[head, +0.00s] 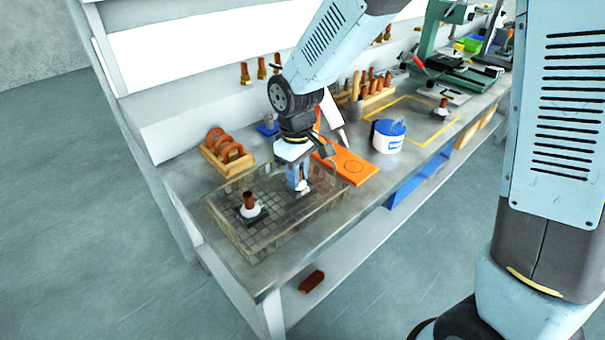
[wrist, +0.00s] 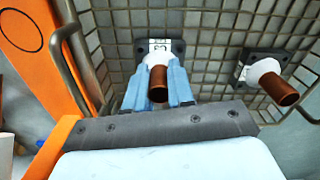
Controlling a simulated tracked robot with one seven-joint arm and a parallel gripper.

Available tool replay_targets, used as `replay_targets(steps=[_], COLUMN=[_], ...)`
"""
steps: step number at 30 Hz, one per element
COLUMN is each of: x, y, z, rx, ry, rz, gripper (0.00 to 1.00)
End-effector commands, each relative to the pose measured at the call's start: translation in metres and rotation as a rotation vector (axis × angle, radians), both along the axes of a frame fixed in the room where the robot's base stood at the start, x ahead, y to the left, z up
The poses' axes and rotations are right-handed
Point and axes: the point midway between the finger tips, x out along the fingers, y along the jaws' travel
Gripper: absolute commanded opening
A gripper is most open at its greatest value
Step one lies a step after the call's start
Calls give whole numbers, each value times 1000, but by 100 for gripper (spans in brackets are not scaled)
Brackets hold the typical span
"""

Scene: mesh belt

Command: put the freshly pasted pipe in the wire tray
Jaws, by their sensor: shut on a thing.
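The wire tray (head: 270,228) stands at the near left end of the bench, and its mesh floor (wrist: 212,52) fills much of the wrist view. My gripper (head: 299,182) reaches down inside its right part. In the wrist view its blue fingers (wrist: 158,88) are shut on a brown pipe (wrist: 157,93) with a white pasted collar and a dark square base. The base is at or just above the mesh; I cannot tell whether it touches. A second pipe (head: 249,201) with white collar and dark base stands in the tray's left part, also in the wrist view (wrist: 279,88).
A wooden rack of brown rings (head: 228,158) is behind the tray. Another pipe piece (head: 441,108) stands by a yellow outline. Tray walls surround my gripper.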

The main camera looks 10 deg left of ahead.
Motion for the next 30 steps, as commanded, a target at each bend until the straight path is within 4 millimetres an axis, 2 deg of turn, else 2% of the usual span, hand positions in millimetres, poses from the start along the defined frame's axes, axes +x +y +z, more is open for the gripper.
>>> replay_targets(steps=[1,2,9,20,23,30], x=[0,0,0,1,1,1], y=[0,0,0,-1,0,-1], z=[-1,-1,-1,6,18,65], rx=[0,-1,-1,0,1,3], ry=[0,0,0,-1,-3,-4], rz=[0,0,-1,-1,-2,-2], gripper=[0,26,48,48,48,48])
